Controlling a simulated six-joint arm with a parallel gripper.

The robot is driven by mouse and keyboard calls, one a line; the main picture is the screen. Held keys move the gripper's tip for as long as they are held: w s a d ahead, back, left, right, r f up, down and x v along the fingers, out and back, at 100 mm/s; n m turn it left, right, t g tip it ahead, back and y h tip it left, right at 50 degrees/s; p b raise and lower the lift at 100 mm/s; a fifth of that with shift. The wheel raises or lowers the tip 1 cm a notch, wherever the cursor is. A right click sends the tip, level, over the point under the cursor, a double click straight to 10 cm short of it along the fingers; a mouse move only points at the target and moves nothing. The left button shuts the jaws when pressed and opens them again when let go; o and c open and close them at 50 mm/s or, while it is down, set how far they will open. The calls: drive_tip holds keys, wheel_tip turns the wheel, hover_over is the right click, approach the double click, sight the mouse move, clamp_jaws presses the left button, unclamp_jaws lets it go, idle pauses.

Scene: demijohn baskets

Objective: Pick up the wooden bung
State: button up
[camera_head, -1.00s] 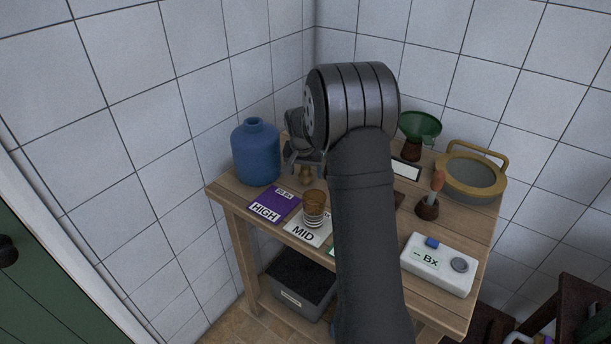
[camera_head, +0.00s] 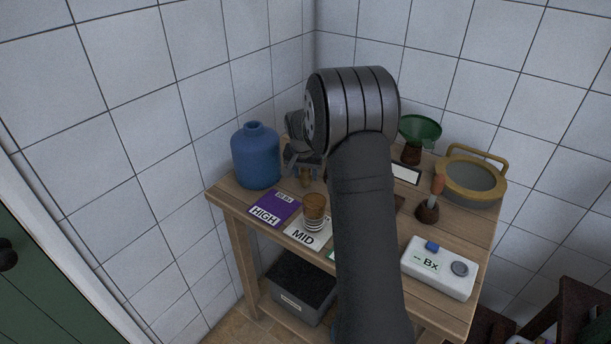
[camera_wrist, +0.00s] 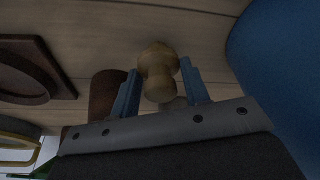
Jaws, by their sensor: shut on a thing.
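The wooden bung (camera_wrist: 158,68) is a small pale turned piece between the two blue fingers of my gripper (camera_wrist: 160,88) in the wrist view. The fingers are shut on it. In the head view the bung (camera_head: 306,180) shows just below my gripper (camera_head: 305,165), low over the wooden table (camera_head: 450,306), behind the amber glass. Most of my gripper is hidden behind my arm there. I cannot tell whether the bung touches the table.
A blue demijohn (camera_head: 257,158) stands close left of my gripper. An amber glass (camera_head: 314,207) stands on the MID card (camera_head: 303,236), beside the purple HIGH card (camera_head: 275,209). A green funnel (camera_head: 419,130), a sieve (camera_head: 470,180) and a white meter (camera_head: 438,268) are right.

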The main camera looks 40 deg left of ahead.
drive_tip(key=r, duration=0.2)
drive_tip(key=d+r, duration=0.1)
drive_tip(key=r, duration=0.1)
drive_tip(key=shift+w, duration=0.15)
drive_tip(key=w+d+r, duration=0.2)
drive_tip(key=d+r, duration=0.4)
drive_tip(key=d, duration=0.4)
drive_tip(key=shift+d, duration=0.25)
drive_tip(key=shift+r, duration=0.1)
drive_tip(key=s+a+r+n, duration=0.1)
drive_tip(key=s+a+r, duration=0.1)
drive_tip(key=a+r, duration=0.3)
drive_tip(key=s+a+r+n, duration=0.2)
drive_tip(key=a+r, duration=0.3)
drive_tip(key=a, duration=0.8)
drive_tip(key=s+a+r+n+y, duration=0.1)
drive_tip(key=s+a+r, duration=0.1)
drive_tip(key=a+r, duration=0.3)
drive_tip(key=a, duration=0.4)
drive_tip(key=shift+s+n+g, duration=0.3)
drive_tip(key=shift+s, duration=0.1)
drive_tip(key=shift+r, duration=0.1)
drive_tip(key=shift+f, duration=2.9)
